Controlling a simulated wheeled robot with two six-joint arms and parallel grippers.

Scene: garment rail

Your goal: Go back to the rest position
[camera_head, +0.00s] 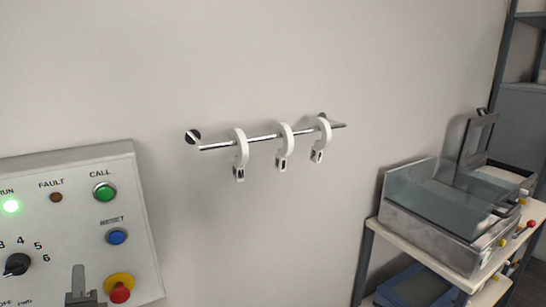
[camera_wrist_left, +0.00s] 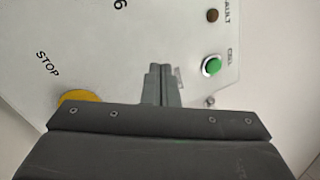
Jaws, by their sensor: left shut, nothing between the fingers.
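My left gripper (camera_head: 78,270) shows at the bottom left of the head view, in front of the lower part of the control panel (camera_head: 70,180). Its fingers are together with nothing between them. It appears just left of the red stop button with its yellow collar (camera_head: 120,289). In the left wrist view the closed fingers (camera_wrist_left: 160,70) point at the white panel face, between the yellow collar (camera_wrist_left: 78,97) and the green button (camera_wrist_left: 211,65). I cannot tell the gap to the panel. My right gripper is not in view.
A wall rail (camera_head: 262,138) carries three white hooks with tags. A shelf (camera_head: 375,224) at the right bears a metal tank (camera_head: 435,228) with a glass front. A blue tray (camera_head: 415,290) lies lower. The space before the bare wall is clear.

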